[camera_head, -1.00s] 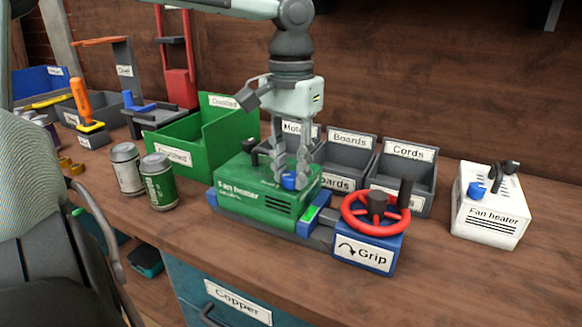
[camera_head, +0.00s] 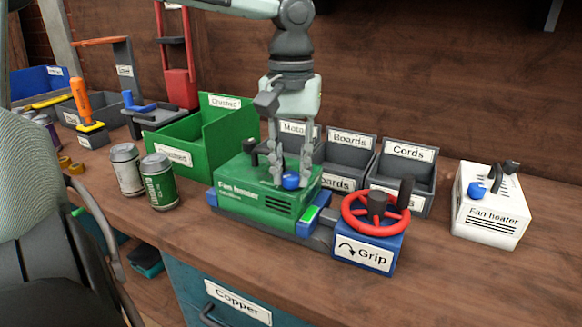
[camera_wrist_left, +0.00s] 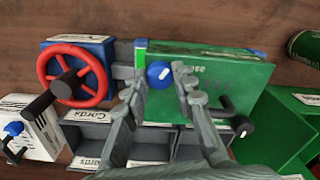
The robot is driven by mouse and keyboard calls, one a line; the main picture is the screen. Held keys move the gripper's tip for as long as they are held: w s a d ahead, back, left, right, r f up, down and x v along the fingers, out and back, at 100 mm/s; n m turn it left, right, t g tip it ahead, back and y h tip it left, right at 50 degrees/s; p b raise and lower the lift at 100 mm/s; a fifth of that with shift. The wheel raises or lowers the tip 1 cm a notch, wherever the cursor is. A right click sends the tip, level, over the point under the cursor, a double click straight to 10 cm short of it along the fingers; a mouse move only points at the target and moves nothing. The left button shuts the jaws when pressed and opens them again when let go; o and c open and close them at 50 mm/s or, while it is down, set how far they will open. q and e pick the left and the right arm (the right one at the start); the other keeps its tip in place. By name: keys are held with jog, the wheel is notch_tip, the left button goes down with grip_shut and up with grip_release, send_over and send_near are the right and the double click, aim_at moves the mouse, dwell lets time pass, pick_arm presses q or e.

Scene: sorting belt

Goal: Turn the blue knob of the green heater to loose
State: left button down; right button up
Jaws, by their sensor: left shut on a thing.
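The green heater (camera_head: 240,203), labelled "Fan heater", sits in a grey vise-like holder on the bench. Its blue knob (camera_head: 291,180) is on top, near the right end. My left gripper (camera_head: 291,178) points straight down, with its fingertips on either side of the knob, shut on it. In the left wrist view the knob (camera_wrist_left: 158,74) shows a white mark between the two fingers. Part of a word ending in "ose" shows on the heater top beside a finger. A black handle (camera_wrist_left: 243,126) stands at the heater's other end. My right gripper is out of view.
A red handwheel (camera_head: 376,229) on a blue block marked "Grip" stands right of the heater. A white fan heater (camera_head: 490,213) with its own blue knob is farther right. Grey bins (camera_head: 410,190) and a green bin (camera_head: 203,165) stand behind; two cans (camera_head: 160,190) are left.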

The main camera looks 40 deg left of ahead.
aim_at(291, 175)
pick_arm(q)
jog(key=shift+w, duration=0.1)
jog(key=c, duration=1.2)
grip_release()
notch_tip(291, 175, up, 12)
